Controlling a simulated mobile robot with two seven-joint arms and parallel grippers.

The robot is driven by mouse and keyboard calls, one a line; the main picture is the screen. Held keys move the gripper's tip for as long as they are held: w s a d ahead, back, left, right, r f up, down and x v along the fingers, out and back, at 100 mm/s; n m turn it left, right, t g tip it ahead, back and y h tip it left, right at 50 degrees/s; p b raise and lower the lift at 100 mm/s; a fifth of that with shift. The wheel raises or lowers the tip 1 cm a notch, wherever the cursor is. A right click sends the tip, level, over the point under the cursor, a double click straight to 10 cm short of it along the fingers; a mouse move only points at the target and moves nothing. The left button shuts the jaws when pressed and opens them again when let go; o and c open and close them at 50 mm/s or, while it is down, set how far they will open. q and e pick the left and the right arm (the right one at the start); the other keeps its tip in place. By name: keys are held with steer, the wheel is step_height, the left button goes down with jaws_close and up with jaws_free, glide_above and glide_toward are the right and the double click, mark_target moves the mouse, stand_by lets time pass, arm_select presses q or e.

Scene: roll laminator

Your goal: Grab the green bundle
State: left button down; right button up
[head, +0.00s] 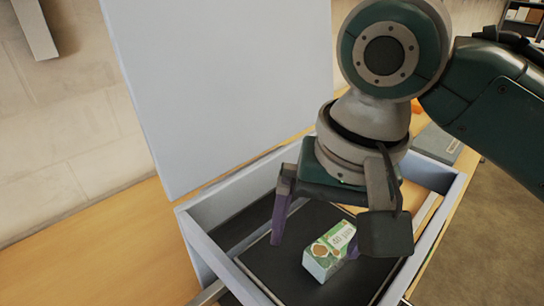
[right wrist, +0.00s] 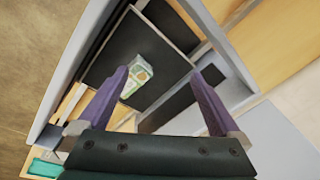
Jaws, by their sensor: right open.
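The green bundle (head: 330,251) is a small block with green, white and orange print and a white label on top. It lies on a dark panel inside a grey open-topped box (head: 203,243). My right gripper (head: 315,246) is above the box with its purple fingers pointing down, open and empty. In the head view one finger is left of the bundle and the other is partly hidden at its right. In the right wrist view the bundle (right wrist: 142,74) shows beyond my right gripper (right wrist: 160,74), nearer the left finger. My left gripper is out of view.
A tall pale panel (head: 220,90) stands upright along the box's back side. The wooden table (head: 110,250) is bare at the left. A grey flat item (head: 438,143) lies behind my right arm.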

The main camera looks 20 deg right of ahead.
mark_target(335, 242)
steer(key=w+d+f+m+b, duration=0.2)
steer(key=b, duration=0.1)
steer(key=w+d+f+m+h+b, duration=0.1)
steer(key=w+d+f+m+b, duration=0.1)
steer(key=d+f+m+b, duration=0.1)
steer(key=w+d+f+m+g+h+b, duration=0.1)
steer(key=w+d+f+m+b, duration=0.1)
steer(key=b, duration=0.3)
steer(key=shift+w+d+f+m, duration=0.25)
steer(key=shift+w+d+m, duration=0.15)
steer(key=shift+m, duration=0.1)
steer(key=shift+w+d+m+b, duration=0.1)
steer(key=shift+d+m+b, duration=0.1)
steer(key=shift+m+b, duration=0.15)
steer(key=shift+d+f, duration=0.15)
steer(key=shift+f, duration=0.2)
steer(key=f, duration=0.3)
steer(key=shift+d+f, duration=0.25)
steer(key=shift+f, duration=0.15)
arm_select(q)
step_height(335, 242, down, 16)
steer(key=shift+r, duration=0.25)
arm_select(e)
steer(key=f, duration=0.4)
steer(key=shift+d+f, duration=0.35)
steer(key=shift+f, duration=0.05)
